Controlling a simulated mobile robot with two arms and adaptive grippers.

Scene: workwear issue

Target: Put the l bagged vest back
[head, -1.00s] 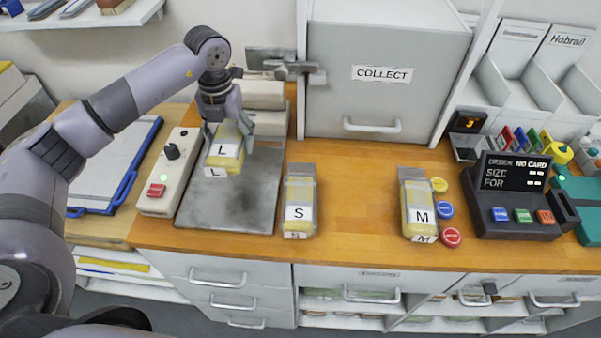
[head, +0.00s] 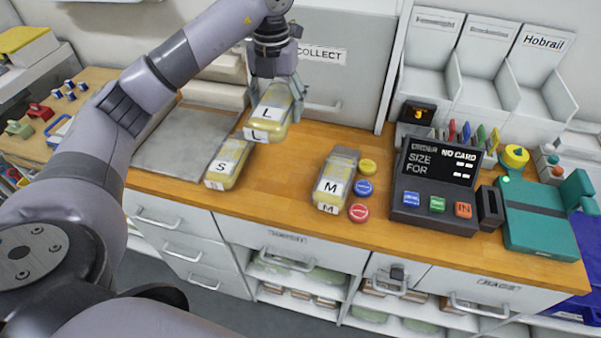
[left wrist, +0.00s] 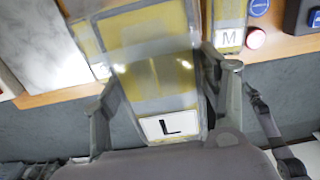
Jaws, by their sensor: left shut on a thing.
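The L bagged vest (head: 268,112) is a yellow pack in clear wrap with white L labels. My left gripper (head: 275,88) is shut on it and holds it above the counter, between the S and M packs in the head view. In the left wrist view the L vest (left wrist: 152,75) fills the middle between the fingers (left wrist: 165,105). The S bagged vest (head: 229,163) lies on the counter to its left, beside the grey plate. The M bagged vest (head: 336,181) lies to its right. My right gripper is not in view.
The grey plate (head: 180,148) on the wooden counter (head: 275,185) is bare. The COLLECT door (head: 345,75) stands shut behind the held vest. Coloured buttons (head: 364,187) and the order terminal (head: 436,190) are to the right. Drawers (head: 285,249) and open shelves are below the counter.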

